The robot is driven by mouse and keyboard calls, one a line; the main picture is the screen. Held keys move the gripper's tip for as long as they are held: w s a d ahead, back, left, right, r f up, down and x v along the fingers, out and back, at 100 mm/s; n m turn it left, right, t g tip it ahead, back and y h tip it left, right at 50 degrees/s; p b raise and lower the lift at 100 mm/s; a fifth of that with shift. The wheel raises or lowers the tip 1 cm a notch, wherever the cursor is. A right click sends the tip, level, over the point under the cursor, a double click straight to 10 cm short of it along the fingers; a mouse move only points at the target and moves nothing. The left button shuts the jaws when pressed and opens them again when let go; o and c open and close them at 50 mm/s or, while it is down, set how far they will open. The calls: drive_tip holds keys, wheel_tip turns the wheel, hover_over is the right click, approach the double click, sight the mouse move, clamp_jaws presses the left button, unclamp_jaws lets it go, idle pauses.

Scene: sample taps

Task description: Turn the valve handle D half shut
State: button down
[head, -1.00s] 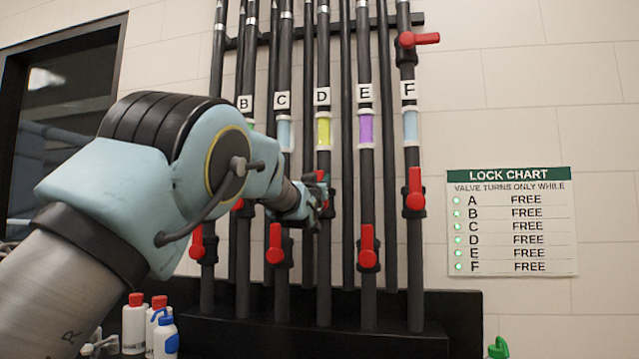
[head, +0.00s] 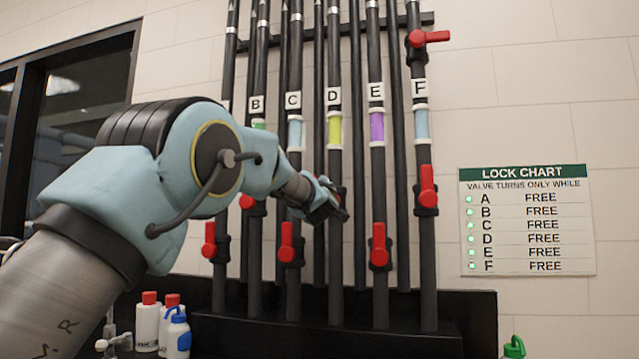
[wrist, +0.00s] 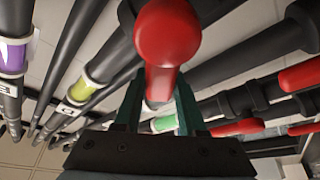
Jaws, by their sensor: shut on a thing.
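Valve handle D is the large red lever (wrist: 168,45) in the wrist view. It stands between the two teal fingers of my gripper (wrist: 160,80), which is shut on it. In the head view my gripper (head: 338,210) is at pipe D (head: 335,280), below its yellow-green sight glass (head: 335,130) and label D (head: 334,96). There the gripper and wrist hide handle D, so its exact angle cannot be told.
Red handles C (head: 287,242) and E (head: 379,244) sit close on either side, both upright. Handle F (head: 427,187) is farther right. The lock chart (head: 527,220) on the wall reads FREE on every row. Bottles (head: 147,322) stand at lower left.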

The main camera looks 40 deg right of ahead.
drive_tip(key=shift+w+a+f+n, duration=0.1)
drive_tip(key=shift+f+n, duration=0.05)
drive_tip(key=shift+n, duration=0.25)
drive_tip(key=shift+c, duration=2.4)
unclamp_jaws()
drive_tip(key=b+v, duration=0.4)
drive_tip(key=v, duration=0.6)
drive_tip(key=shift+s+a+b, duration=0.2)
drive_tip(key=shift+s+b, duration=0.1)
drive_tip(key=shift+s, duration=0.1)
